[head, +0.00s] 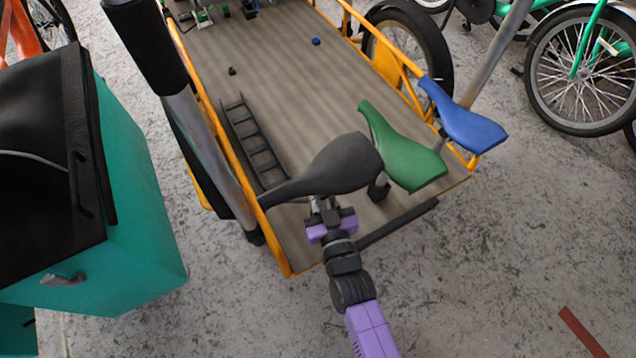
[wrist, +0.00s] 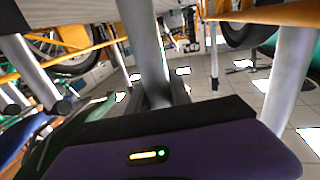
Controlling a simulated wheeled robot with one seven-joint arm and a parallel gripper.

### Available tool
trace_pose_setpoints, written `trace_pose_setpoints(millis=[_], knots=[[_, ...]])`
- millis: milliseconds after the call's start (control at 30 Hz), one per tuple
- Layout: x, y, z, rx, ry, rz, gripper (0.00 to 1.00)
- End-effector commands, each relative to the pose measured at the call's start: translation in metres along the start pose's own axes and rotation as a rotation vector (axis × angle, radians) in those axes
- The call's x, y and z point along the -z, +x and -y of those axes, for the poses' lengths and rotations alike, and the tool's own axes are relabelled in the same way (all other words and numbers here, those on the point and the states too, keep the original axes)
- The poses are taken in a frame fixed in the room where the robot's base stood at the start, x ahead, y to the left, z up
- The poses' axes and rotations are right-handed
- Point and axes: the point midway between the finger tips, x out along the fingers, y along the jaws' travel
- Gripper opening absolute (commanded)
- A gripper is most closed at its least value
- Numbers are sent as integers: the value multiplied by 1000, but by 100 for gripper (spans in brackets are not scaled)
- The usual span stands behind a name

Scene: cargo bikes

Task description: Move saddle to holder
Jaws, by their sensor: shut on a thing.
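A black saddle (head: 335,165) is above the near end of a wooden cargo bed (head: 290,75), its narrow nose pointing left. My purple gripper (head: 328,212) is below it, shut on its post, which is mostly hidden in the head view. In the wrist view a silver post (wrist: 143,45) rises from my gripper's dark jaws (wrist: 155,105). A green saddle (head: 405,155) and a blue saddle (head: 465,122) are to the right of the black one. A black ladder-like rack (head: 250,142) lies on the bed's left side; I cannot tell whether it is the holder.
Yellow rails (head: 405,80) edge the bed. A silver post with a black grip (head: 150,45) stands at its left. A teal box with a black top (head: 140,190) is at the left. Green bikes (head: 580,70) stand at the upper right. The floor at the lower right is mostly clear.

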Motion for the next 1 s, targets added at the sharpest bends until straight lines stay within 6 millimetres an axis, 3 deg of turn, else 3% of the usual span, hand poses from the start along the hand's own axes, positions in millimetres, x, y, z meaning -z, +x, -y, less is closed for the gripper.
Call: trace_pose_setpoints(millis=[1000], knots=[[-17,1,0,0,-1,-5,0]])
